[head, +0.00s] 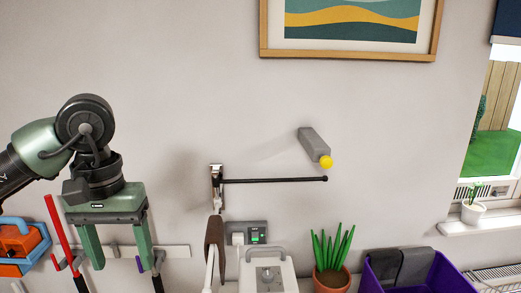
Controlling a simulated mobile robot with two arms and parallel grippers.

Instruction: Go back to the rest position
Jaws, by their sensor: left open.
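My left gripper (117,245) comes in from the left in the head view. Its two green fingers point down and stand apart, with nothing between them that I can see it hold. It hangs in front of a wall rail with tools on it. My right gripper is not in view.
The rail (176,251) holds a red-handled tool (57,230). A black rod (275,180) juts from the wall near a grey, yellow-tipped object (314,143). Below are a white appliance (268,275), a potted plant (331,277) and a purple bin (428,277). A window is at right.

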